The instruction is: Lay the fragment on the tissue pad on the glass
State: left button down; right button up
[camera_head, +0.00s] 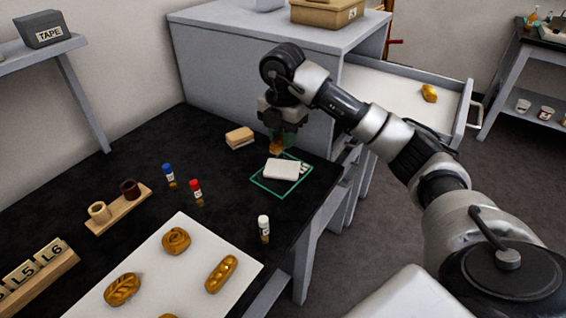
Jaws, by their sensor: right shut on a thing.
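My right gripper (277,142) points down over the dark table, just behind the glass. It is shut on the gilt fragment (276,149), a small golden piece mostly hidden by the fingers. The glass (268,187) is a clear square plate with green edges, lying near the table's right edge. The white tissue pad (282,170) lies on it. The held fragment is beyond the pad in the picture; its exact height above the table is hard to tell. My left gripper is not in view.
A tan block (239,137) lies left of the gripper. Blue-capped (169,177), red-capped (196,192) and white-capped (264,229) vials stand nearby. A white board (195,262) holds golden carved pieces. An open drawer (395,85) at right holds another golden piece (429,93).

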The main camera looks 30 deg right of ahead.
aim_at(283, 166)
notch_tip(283, 166, down, 6)
jog(key=shift+f, duration=0.25)
jog(key=shift+f, duration=0.15)
jog(key=o, duration=0.9)
